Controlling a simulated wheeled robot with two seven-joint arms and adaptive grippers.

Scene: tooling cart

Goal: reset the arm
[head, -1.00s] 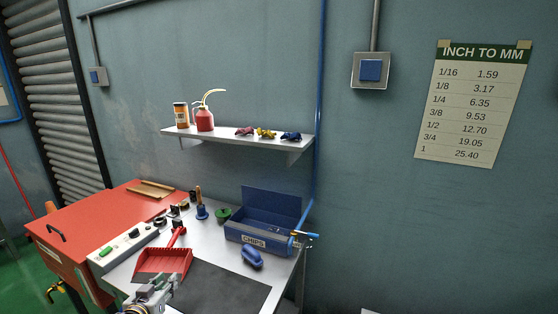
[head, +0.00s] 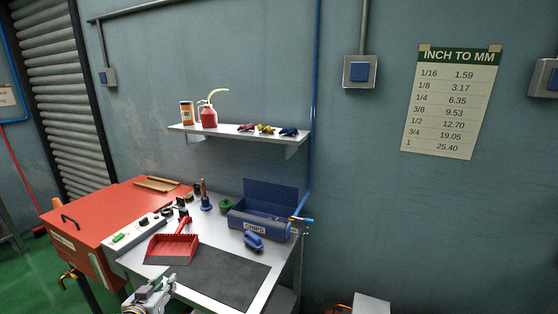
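My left gripper (head: 150,296) shows at the bottom of the head view, in front of the cart top's near edge and below the red dustpan. It is small and partly cut off by the frame, and whether its fingers are open or closed is not clear. No object shows in it. My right gripper is not in view. The grey tooling cart top (head: 272,262) carries a red dustpan (head: 172,248), a dark mat (head: 215,278), a blue brush (head: 253,241) and a blue bin labelled CHIPS (head: 256,225).
A red cabinet (head: 100,222) stands left of the cart top, beside a light control strip (head: 140,232). A wall shelf (head: 240,134) holds a red oil can (head: 208,117), an orange-labelled tin (head: 186,113) and small coloured items. The floor right of the cart holds a pale box (head: 371,304).

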